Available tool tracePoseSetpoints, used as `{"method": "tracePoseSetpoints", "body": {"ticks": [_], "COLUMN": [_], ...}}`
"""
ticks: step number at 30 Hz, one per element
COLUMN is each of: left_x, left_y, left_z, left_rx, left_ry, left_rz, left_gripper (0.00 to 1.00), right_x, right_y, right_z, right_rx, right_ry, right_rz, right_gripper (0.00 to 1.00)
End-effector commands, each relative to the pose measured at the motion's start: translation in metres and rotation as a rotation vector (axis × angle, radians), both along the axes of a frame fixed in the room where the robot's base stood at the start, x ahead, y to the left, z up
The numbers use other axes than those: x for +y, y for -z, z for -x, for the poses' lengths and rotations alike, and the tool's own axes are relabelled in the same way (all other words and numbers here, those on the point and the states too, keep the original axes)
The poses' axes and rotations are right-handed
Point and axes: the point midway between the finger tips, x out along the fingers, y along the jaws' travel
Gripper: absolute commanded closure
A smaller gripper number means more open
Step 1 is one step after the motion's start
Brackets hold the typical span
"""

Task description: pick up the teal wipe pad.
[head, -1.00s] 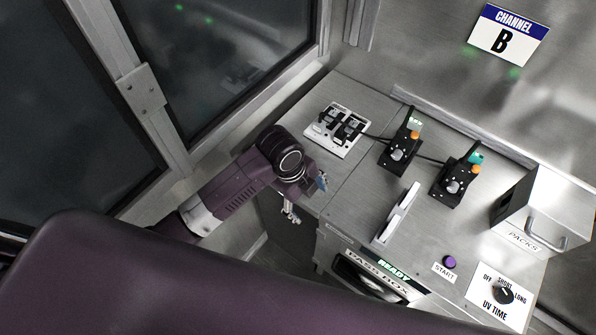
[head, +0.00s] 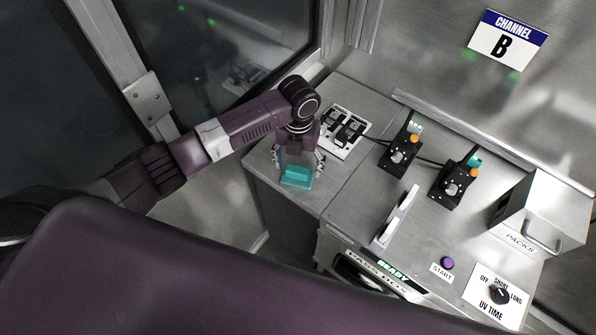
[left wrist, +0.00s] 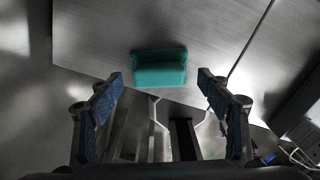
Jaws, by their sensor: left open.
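The teal wipe pad (head: 296,177) lies on the grey metal counter close to its front left edge. In the left wrist view the teal wipe pad (left wrist: 159,69) lies ahead of the fingertips, roughly centred between them. My left gripper (head: 297,161) is open, with its fingers spread at either side behind the pad in the head view. In the left wrist view my left gripper (left wrist: 159,88) shows blue-padded fingers apart, with nothing between them. My right gripper is not in view.
A white switch panel (head: 342,131) sits just behind the gripper. Two black joystick boxes (head: 401,153) (head: 454,178), a white upright handle (head: 395,216) and a metal PACKS box (head: 541,212) stand to the right. The counter's edge (head: 281,206) is near the pad.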

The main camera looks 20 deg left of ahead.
Motion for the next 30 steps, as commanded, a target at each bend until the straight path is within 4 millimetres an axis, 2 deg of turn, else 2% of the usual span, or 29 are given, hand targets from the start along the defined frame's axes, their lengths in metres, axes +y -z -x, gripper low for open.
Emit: {"method": "tracePoseSetpoints", "body": {"ticks": [1,6,14,26,30], "left_x": [0.001,0.001,0.001,0.001,0.001], "left_y": [0.004,0.025,0.028,0.028,0.028], "left_z": [0.003,0.001,0.001,0.001,0.001], "left_rx": [0.006,0.001,-0.002,-0.001,-0.002], "left_ry": [-0.002,0.000,0.000,-0.001,-0.001], "left_rz": [-0.001,0.000,0.000,0.000,0.000], "left_gripper": [0.29,0.29,0.29,0.73,0.74], "right_x": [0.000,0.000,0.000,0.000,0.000], "right_y": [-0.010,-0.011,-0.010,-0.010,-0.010], "right_z": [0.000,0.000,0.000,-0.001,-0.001], "right_rx": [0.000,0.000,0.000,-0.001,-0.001], "right_ry": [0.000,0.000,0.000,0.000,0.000], "right_rz": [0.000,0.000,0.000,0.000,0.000], "right_gripper": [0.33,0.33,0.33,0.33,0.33]}}
